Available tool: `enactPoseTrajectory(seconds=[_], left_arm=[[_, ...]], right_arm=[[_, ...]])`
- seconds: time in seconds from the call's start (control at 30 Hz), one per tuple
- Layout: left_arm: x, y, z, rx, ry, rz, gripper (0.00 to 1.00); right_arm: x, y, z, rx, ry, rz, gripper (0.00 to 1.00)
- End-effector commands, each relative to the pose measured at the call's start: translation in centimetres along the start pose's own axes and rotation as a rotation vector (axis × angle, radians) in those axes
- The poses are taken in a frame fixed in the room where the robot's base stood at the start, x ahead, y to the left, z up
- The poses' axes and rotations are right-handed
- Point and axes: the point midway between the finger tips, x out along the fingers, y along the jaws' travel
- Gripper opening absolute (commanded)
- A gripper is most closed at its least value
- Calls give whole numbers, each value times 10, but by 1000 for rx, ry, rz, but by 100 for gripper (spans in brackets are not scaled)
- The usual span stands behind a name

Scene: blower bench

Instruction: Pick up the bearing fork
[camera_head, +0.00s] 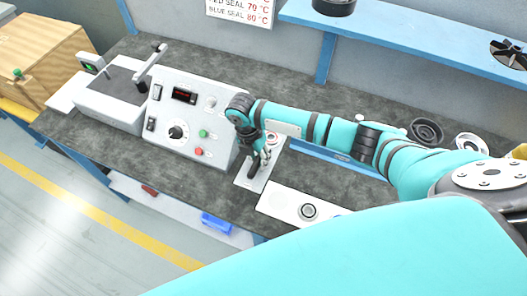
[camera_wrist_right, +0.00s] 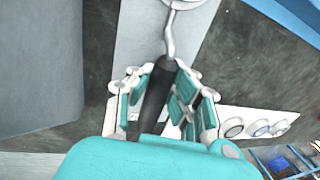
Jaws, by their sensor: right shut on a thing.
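The bearing fork has a black handle (camera_wrist_right: 155,95) and a bent metal shank (camera_wrist_right: 168,35). In the wrist view it runs upward from between my fingers toward a round pale part at the top edge. My right gripper (camera_wrist_right: 165,100) is shut on the black handle, with teal finger pads on both sides. In the head view my right gripper (camera_head: 262,160) is over a light grey plate (camera_head: 246,184) beside the control box, with the dark handle (camera_head: 253,169) showing below the fingers. I cannot tell whether the fork touches the plate. My left gripper is out of view.
The white control box (camera_head: 185,130) with knob and buttons stands just left of my right gripper. A white strip with round recesses (camera_head: 278,201) lies to the right. Dark rings (camera_head: 426,131) lie at the right, under a blue shelf (camera_head: 400,30). A wooden crate (camera_head: 45,60) is far left.

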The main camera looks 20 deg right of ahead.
Motion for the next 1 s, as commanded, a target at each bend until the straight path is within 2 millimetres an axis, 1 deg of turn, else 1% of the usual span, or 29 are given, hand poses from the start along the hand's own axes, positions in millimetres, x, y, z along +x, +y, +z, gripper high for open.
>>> enactPoseTrajectory(seconds=[0.7,0.87,1.0], left_arm=[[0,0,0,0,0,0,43],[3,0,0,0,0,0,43],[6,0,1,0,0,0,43]], right_arm=[[-3,0,1,1,-2,3,0],[-10,0,1,0,-2,5,0],[-21,-3,2,0,-3,5,0]])
